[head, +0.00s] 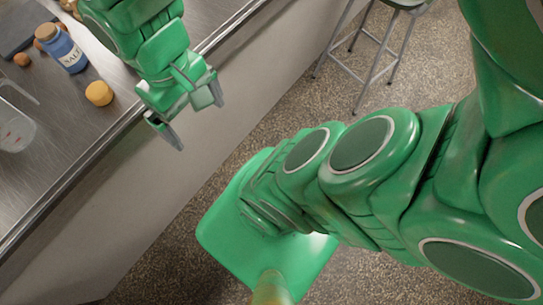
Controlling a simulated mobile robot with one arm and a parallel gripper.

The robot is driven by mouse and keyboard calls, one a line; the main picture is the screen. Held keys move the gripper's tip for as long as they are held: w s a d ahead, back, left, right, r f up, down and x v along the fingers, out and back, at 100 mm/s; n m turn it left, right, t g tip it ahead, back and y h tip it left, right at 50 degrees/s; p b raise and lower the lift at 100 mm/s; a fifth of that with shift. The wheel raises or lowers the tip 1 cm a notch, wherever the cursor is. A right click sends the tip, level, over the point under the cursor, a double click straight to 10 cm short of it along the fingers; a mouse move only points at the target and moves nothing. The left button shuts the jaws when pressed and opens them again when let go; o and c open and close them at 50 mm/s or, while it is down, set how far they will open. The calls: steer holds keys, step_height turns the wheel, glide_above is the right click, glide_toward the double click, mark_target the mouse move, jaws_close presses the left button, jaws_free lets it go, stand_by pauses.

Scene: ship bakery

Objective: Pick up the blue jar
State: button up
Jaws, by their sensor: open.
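The blue jar (66,52) has a tan lid and a white label that seems to read "SALT". It is on the metal counter (70,133) at the upper left of the head view. My gripper (194,119) is open and empty, its fingers pointing down, by the counter's front edge. It is to the right of the jar and clearly apart from it.
A round yellow-orange item (99,93) lies on the counter between the jar and my gripper. Small brown round items (22,59), a dark flat item (22,22) and a clear container (14,128) are near the jar. A stool (376,52) stands on the floor.

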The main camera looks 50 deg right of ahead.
steer(key=d, duration=0.2)
step_height(320, 180, up, 3)
steer(key=n+t+y, duration=0.6)
steer(key=t+y, duration=0.1)
steer(key=t, duration=0.6)
glide_above(63, 39)
steer(key=s+d, duration=0.3)
step_height(63, 39, down, 7)
steer(key=shift+w+a+f, duration=0.1)
steer(key=shift+f, duration=0.1)
steer(key=shift+s+a+f+x, duration=0.1)
steer(key=shift+x, duration=0.95)
steer(key=shift+s+a+f+x, duration=0.1)
steer(key=shift+x, duration=0.95)
steer(key=shift+s+a+f+x, duration=0.1)
steer(key=shift+x, duration=0.95)
steer(key=shift+w+a+f, duration=0.25)
steer(key=shift+w+a, duration=0.05)
steer(key=shift+w, duration=0.35)
